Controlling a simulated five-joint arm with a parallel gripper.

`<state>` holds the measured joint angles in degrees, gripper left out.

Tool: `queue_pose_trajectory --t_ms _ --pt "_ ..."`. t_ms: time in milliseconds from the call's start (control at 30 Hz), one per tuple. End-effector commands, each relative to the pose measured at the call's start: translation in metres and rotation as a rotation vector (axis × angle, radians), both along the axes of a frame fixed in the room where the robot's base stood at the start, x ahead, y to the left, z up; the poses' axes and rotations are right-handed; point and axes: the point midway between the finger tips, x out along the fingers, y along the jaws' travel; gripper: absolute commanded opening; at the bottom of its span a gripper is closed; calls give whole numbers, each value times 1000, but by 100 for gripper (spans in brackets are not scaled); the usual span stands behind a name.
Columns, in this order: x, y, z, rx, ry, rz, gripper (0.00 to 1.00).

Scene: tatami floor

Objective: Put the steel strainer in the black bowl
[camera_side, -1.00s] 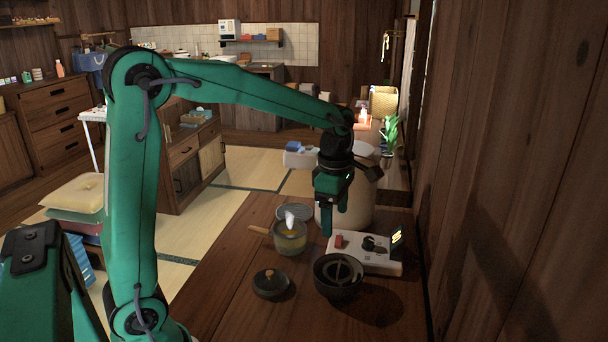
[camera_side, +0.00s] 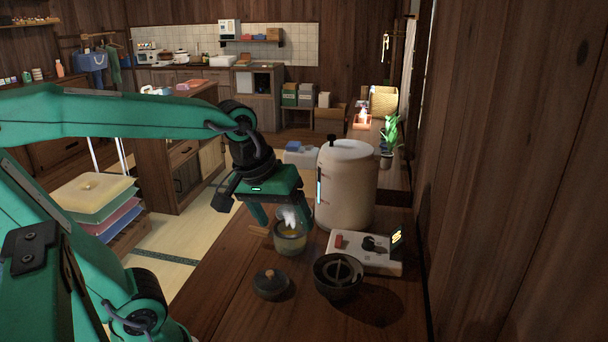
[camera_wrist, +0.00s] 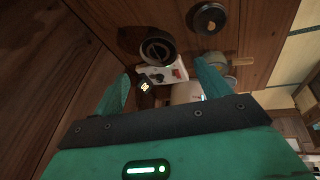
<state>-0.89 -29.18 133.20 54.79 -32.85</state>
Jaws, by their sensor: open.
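The black bowl (camera_side: 336,290) stands upright on the wooden table, below the switch box. A round grey metal piece with a bar across it, which looks like the steel strainer (camera_side: 342,268), sits inside the bowl. In the wrist view the bowl (camera_wrist: 172,60) is at the top, with the strainer (camera_wrist: 157,47) inside its rim. My gripper (camera_side: 282,213) is open, its fingers apart, over or just behind the pot and left of the bowl. In the wrist view my gripper (camera_wrist: 164,84) has nothing visible between its fingers. It is clear of the bowl.
A steaming pot (camera_side: 291,246) with a wooden handle stands left of the bowl. A dark lid (camera_side: 271,286) with a wooden knob lies in front of it. A white switch box (camera_side: 376,262) and a tall cream canister (camera_side: 347,190) stand behind. A wooden wall (camera_side: 510,180) bounds the right.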

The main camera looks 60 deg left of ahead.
Motion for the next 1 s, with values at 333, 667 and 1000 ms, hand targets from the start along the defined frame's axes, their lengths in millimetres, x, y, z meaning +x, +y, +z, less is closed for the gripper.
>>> queue_pose_trajectory --t_ms 333,667,1000 --pt "-38 -4 -7 190 -99 -435 76" --pt "-45 -4 -10 243 -117 -541 76" --pt "-45 -4 -10 242 -117 -538 76"
